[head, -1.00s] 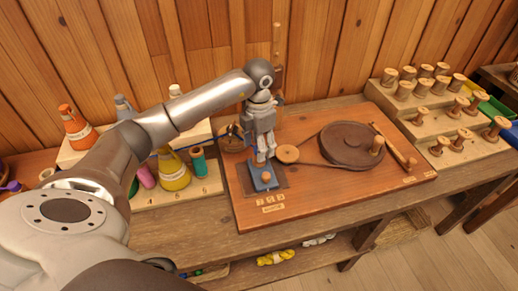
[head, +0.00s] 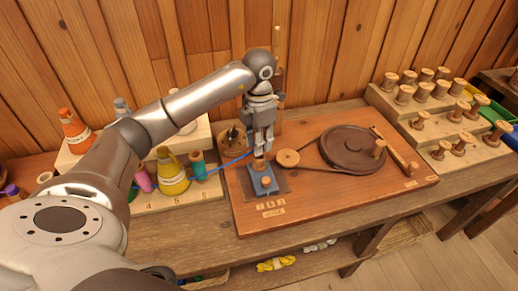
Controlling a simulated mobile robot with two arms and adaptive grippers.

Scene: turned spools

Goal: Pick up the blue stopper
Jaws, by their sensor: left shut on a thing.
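A blue block (head: 262,186) with a round wooden knob (head: 267,181) sits on a dark plate at the front left of the wooden board; it is the only blue piece I see there that could be the stopper. My left gripper (head: 260,155) points down just above and behind the block. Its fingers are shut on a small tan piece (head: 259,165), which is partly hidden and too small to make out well. A blue thread (head: 225,165) runs from the left up to the fingers. My right gripper is not in view.
The board (head: 330,198) bears a small wooden pulley (head: 288,158) and a big dark wheel (head: 352,147) joined by a belt. A yellow cone (head: 173,175) and a teal spool (head: 198,166) stand at left. Wooden spools fill a stepped rack (head: 433,128) at right.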

